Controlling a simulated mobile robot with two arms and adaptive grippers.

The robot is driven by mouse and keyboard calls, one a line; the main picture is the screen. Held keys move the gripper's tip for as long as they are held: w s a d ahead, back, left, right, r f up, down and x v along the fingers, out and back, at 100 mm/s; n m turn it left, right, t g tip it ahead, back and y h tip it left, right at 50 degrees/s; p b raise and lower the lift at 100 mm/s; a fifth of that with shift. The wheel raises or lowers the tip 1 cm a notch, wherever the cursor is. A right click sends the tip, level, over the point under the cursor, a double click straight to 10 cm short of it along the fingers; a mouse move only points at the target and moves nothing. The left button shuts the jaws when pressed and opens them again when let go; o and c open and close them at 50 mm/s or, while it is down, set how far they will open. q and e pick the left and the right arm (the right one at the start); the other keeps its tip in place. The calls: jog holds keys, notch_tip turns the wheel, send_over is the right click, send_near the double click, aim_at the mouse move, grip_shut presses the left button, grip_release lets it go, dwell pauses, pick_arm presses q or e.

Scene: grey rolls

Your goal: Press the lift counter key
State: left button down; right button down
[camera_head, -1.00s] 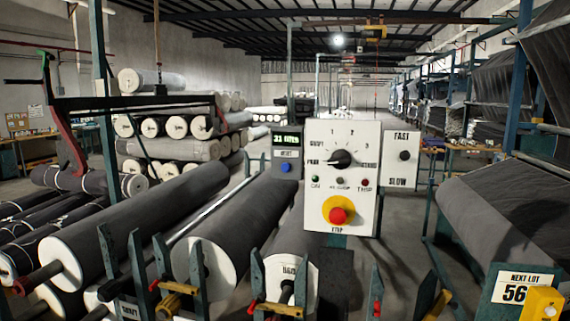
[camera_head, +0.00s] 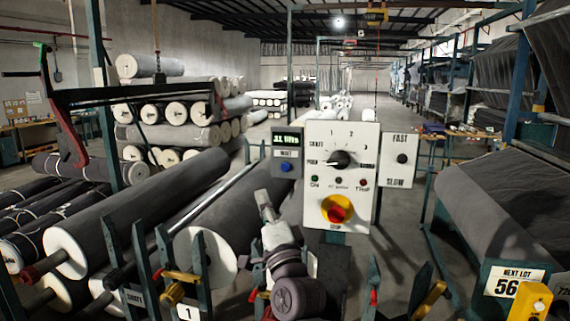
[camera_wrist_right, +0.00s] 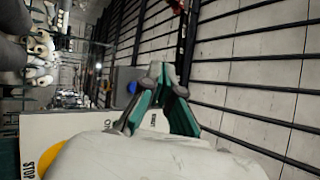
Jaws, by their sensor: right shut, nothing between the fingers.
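The small grey counter box (camera_head: 287,148) hangs left of a white control panel in the head view. It has a lit green display (camera_head: 286,139) above and a round blue key (camera_head: 286,167) below. My right gripper (camera_head: 263,199) is below and left of the key, fingers pointing up, shut and empty, apart from the box in that view. In the right wrist view the gripper (camera_wrist_right: 165,72) shows green-padded fingers, with the blue key (camera_wrist_right: 131,88) just left of them. My left gripper is not in view.
The white panel (camera_head: 355,150) carries a black dial (camera_head: 339,159), small lamps and a red stop button (camera_head: 337,213) on yellow, close right of my gripper. A FAST/SLOW box (camera_head: 401,160) is beside it. Large grey rolls (camera_head: 140,205) on stands fill the left.

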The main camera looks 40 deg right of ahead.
aim_at(286, 167)
jog(key=r, duration=0.1)
jog(key=s+r, duration=0.1)
jog(key=s+r+m+h, duration=0.1)
jog(key=shift+d+r+t, duration=0.15)
jog(key=shift+d+t, duration=0.15)
jog(key=shift+d, duration=0.05)
jog(key=shift+w, duration=0.15)
jog(key=shift+w+d+b, duration=0.6)
jog(key=shift+w+d, duration=0.8)
jog(key=shift+d, duration=0.3)
jog(key=shift+w+d+b, duration=0.55)
jog(key=shift+w+d, duration=0.85)
jog(key=shift+d, duration=0.3)
jog(key=shift+w+d, duration=0.3)
